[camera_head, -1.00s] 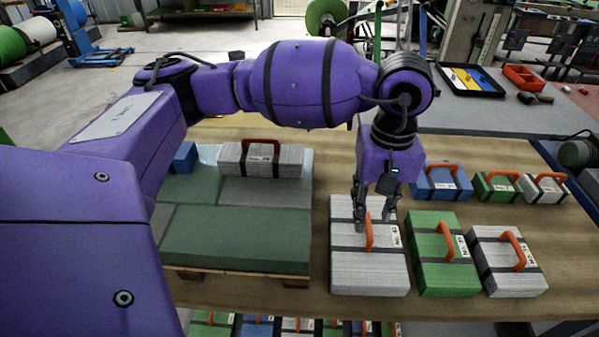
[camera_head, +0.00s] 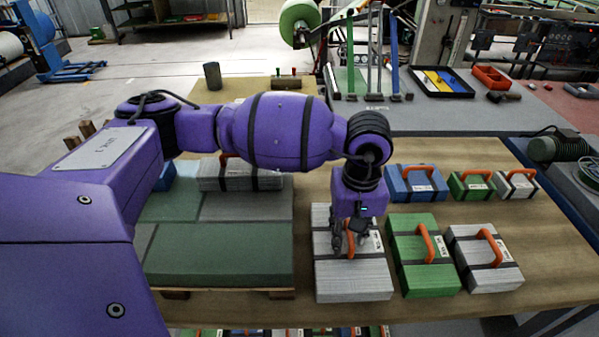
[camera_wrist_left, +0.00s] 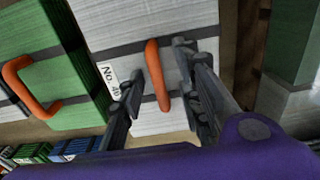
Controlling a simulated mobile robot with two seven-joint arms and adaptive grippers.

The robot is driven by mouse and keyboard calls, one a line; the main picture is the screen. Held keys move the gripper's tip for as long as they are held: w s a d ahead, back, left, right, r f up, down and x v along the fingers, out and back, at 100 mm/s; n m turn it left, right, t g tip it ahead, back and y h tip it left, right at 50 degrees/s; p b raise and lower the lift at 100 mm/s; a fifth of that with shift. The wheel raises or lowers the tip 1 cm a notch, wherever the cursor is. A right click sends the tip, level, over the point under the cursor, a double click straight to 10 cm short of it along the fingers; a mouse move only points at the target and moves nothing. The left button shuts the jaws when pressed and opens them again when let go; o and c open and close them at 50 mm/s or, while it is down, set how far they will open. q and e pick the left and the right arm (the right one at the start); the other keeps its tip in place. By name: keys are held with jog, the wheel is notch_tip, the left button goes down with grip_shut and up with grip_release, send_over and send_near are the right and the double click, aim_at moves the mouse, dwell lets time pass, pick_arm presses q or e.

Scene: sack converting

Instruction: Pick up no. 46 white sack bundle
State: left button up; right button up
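The no. 46 white sack bundle (camera_head: 352,283) lies flat on the wooden table, with dark straps, an orange handle and a label. In the left wrist view the bundle (camera_wrist_left: 178,22) carries the label "No. 46" beside its orange handle (camera_wrist_left: 158,75). My left gripper (camera_head: 350,250) is low over this bundle, pointing down. In the left wrist view its fingers (camera_wrist_left: 158,100) are open, one on each side of the handle, with gaps visible. In the head view the gripper hides most of the handle. My right gripper is not in view.
A green bundle (camera_head: 408,247) and another white bundle (camera_head: 470,245) lie close on the right. Smaller blue (camera_head: 400,183), green (camera_head: 460,187) and white (camera_head: 507,188) bundles sit behind. A pallet with green sacks (camera_head: 220,262) and a white bundle (camera_head: 212,180) stands on the left.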

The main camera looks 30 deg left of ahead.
pick_arm(q)
jog(key=shift+w, duration=0.1)
grip_shut()
jog(key=shift+r, duration=0.1)
